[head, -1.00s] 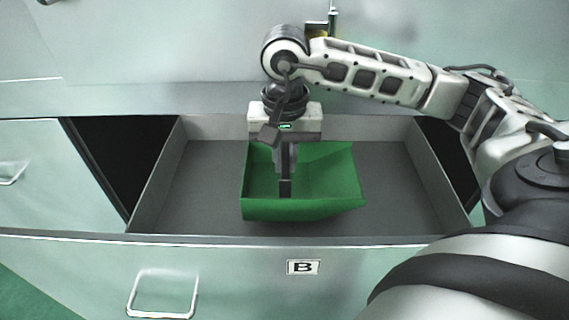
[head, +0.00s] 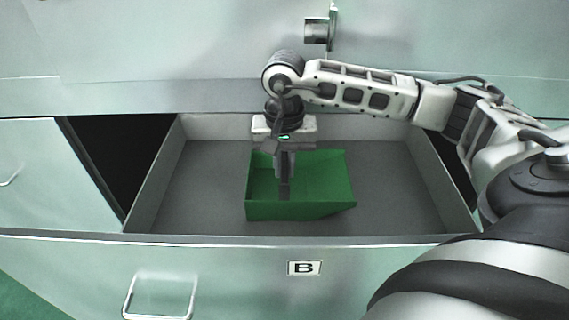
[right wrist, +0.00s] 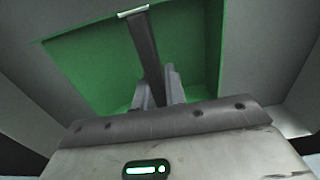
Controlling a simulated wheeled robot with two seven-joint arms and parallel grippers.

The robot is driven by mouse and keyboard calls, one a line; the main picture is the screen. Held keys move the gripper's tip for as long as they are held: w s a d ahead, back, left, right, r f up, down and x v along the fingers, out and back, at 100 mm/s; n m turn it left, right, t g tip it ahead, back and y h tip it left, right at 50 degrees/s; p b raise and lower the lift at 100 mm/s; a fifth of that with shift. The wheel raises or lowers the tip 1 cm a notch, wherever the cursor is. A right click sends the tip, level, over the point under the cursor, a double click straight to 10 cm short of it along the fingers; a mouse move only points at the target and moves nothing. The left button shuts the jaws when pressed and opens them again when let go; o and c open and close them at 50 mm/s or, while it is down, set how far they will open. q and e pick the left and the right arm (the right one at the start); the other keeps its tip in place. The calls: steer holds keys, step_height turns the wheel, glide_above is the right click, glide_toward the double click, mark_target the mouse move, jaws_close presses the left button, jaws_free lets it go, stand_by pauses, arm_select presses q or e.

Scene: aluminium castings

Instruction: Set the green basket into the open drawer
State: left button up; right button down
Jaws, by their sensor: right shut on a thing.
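Whether the basket's underside touches the drawer floor I cannot tell. In the right wrist view the green basket (right wrist: 90,65) fills the upper middle, with the gripper's fingers (right wrist: 158,88) close together at a dark strip. The exact grip contact is partly hidden. My left gripper is not in view.
The drawer front carries a label B (head: 304,268) and a metal handle (head: 160,296). The grey drawer floor is bare around the basket. A cabinet face (head: 180,50) with a small metal fitting (head: 317,30) stands behind. Dark gaps lie beside the drawer.

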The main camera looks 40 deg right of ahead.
steer(key=shift+f, duration=0.15)
steer(key=c, duration=1.5)
jaws_free()
steer(key=shift+o, duration=0.2)
steer(key=shift+r, duration=0.5)
step_height(320, 180, up, 7)
steer(key=shift+f+p, duration=0.1)
steer(key=shift+p, duration=0.75)
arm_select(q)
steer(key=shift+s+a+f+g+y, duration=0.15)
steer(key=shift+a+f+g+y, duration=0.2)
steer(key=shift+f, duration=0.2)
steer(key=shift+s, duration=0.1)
